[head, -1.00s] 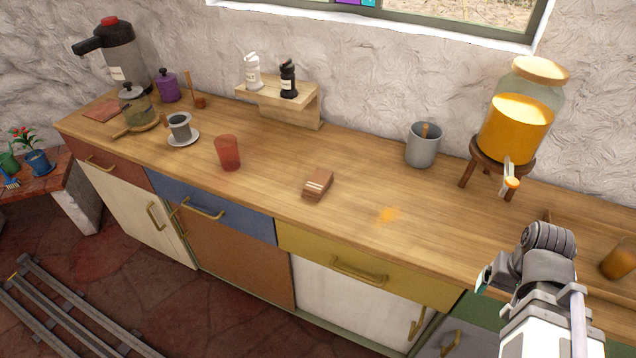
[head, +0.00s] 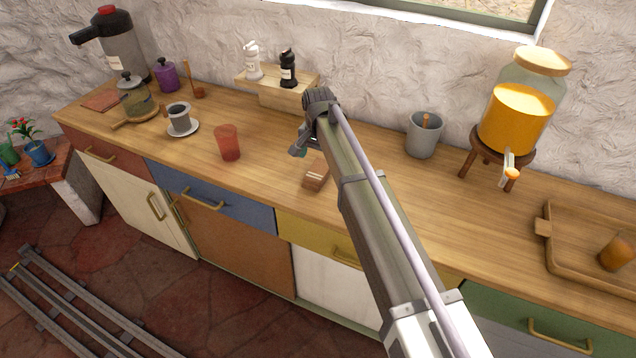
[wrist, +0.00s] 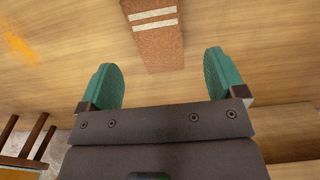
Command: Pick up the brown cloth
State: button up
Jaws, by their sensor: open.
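The brown cloth (head: 316,178) lies folded near the front of the wooden counter, with pale stripes across it. My arm partly covers it in the head view. In the wrist view the cloth (wrist: 157,42) lies ahead of the fingertips, its near end roughly in line with the gap between them. My gripper (wrist: 166,72) has two green fingers spread apart with nothing between them. In the head view my gripper (head: 299,142) hangs over the counter beside the cloth and is mostly hidden by my wrist.
A red cup (head: 228,143) stands left of the cloth. A wooden stand (head: 284,98) with two bottles is behind. A grey pot (head: 425,135) and a juice dispenser (head: 519,105) stand right. An orange spill (wrist: 16,40) marks the counter.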

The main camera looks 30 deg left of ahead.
aim_at(318, 170)
jog(key=f+b, duration=0.2)
jog(key=f, duration=0.1)
jog(key=f+b, duration=0.3)
jog(key=shift+s+d+f, duration=0.1)
jog(key=shift+s+f, duration=0.1)
jog(key=shift+f, duration=0.1)
jog(key=shift+r, duration=0.2)
jog(key=shift+c, duration=0.2)
jog(key=c, duration=1)
jog(key=shift+o, duration=0.2)
